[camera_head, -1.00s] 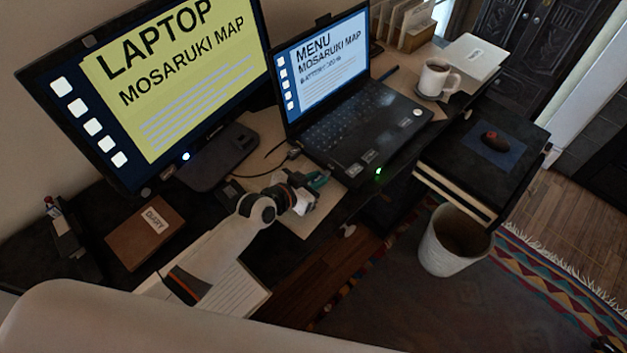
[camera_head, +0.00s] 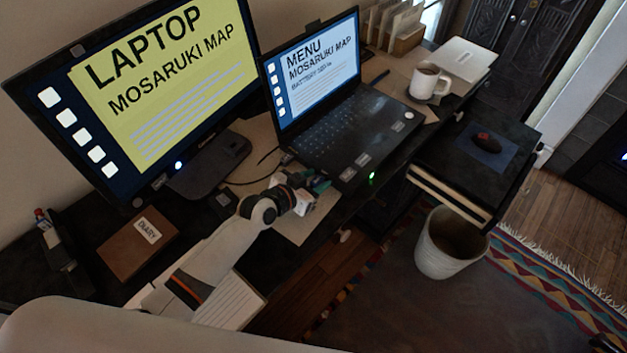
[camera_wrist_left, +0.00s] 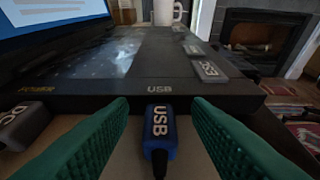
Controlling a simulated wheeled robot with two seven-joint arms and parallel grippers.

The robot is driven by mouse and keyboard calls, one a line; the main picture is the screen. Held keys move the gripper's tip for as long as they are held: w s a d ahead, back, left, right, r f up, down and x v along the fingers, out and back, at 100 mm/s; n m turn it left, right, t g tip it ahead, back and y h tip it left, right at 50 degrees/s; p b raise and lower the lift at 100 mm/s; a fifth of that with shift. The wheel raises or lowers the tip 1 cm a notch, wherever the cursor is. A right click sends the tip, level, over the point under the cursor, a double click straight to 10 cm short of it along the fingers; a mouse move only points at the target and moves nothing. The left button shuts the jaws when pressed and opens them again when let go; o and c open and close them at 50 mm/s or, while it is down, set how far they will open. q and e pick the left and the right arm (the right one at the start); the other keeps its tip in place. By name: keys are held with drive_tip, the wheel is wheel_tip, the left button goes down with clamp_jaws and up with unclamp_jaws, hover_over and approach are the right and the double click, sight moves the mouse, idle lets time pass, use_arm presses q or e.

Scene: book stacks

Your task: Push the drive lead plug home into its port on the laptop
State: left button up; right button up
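The laptop (camera_head: 345,130) stands open on the desk, its side edge facing my left gripper (camera_head: 318,184). In the left wrist view, the blue plug marked USB (camera_wrist_left: 160,133) points at the laptop's side under the USB label; its lead runs down toward the camera. Its front end appears to meet the side, but I cannot tell how deep it sits. The green fingers of my left gripper (camera_wrist_left: 160,138) stand apart on either side of the plug, with gaps showing. The port opening is hidden behind the plug. My right gripper is not in view.
A grey plug marked DC (camera_wrist_left: 22,125) lies left of the fingers near the POWER label. The monitor (camera_head: 135,95) stands to the left, a brown diary (camera_head: 140,243) in front of it. A white mug (camera_head: 428,82) stands beyond the laptop. A bin (camera_head: 450,245) is on the floor.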

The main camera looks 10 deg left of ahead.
use_arm(q)
drive_tip(key=v, duration=1.2)
drive_tip(key=shift+s+f, duration=0.1)
idle(0.4)
